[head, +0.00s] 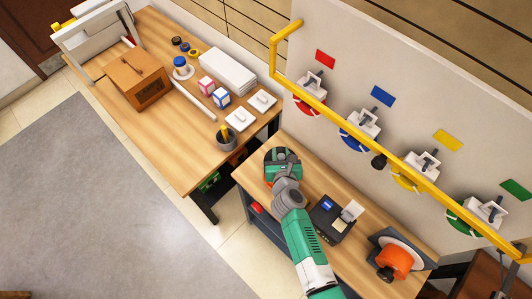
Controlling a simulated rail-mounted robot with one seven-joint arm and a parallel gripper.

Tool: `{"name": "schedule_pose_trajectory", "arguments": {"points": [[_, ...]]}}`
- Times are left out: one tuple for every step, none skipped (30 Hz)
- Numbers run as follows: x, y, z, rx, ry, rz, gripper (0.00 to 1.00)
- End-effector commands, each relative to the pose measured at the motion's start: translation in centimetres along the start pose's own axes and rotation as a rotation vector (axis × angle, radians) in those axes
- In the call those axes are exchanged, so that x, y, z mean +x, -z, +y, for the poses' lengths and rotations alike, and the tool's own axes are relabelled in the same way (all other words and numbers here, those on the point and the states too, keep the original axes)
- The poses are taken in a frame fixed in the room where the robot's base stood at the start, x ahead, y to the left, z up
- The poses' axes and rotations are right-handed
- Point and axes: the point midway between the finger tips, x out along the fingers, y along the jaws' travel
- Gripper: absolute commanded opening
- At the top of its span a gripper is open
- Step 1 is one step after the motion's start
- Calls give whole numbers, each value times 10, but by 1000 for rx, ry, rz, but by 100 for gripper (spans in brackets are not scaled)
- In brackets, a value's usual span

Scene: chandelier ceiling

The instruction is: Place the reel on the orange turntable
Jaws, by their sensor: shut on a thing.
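My gripper (283,160) is at the back left end of the near workbench, seen from above. The hand covers its fingertips. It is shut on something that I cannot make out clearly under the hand. A round dark piece with an orange edge (268,183) shows around and below the hand; I cannot tell whether this is the orange turntable or the held reel, or whether they touch. A separate orange drum (398,262) with a pale disc stands on a dark base at the right end of the same bench.
A black label printer (331,218) stands beside my arm on the bench. A yellow rail (350,127) runs above, before a wall panel with red, blue, yellow and green reels. The left table (165,120) holds a cardboard box (136,80), a dark cup (226,138) and small boxes.

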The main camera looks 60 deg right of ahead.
Motion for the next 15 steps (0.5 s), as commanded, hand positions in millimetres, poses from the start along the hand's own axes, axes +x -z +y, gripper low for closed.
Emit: {"name": "schedule_pose_trajectory", "arguments": {"points": [[0, -14, -10, 7, 16, -1, 0], [2, -16, -14, 9, 23, 0, 0], [3, -18, -19, 12, 31, 0, 0], [4, -18, -22, 14, 34, 0, 0], [5, -19, -23, 15, 37, -1, 0], [6, -19, -24, 16, 39, -1, 0], [6, -18, -25, 16, 39, -1, 0], [7, -16, -25, 16, 39, -1, 0], [9, -10, -25, 15, 39, 0, 0], [12, -2, -25, 15, 39, 0, 0], [15, 6, -25, 14, 39, 1, 0], [20, 16, -25, 14, 38, 0, 0], [23, 22, -25, 14, 38, 0, 0], [25, 28, -24, 14, 38, -1, 0], [28, 35, -24, 14, 38, 0, 0]]}}
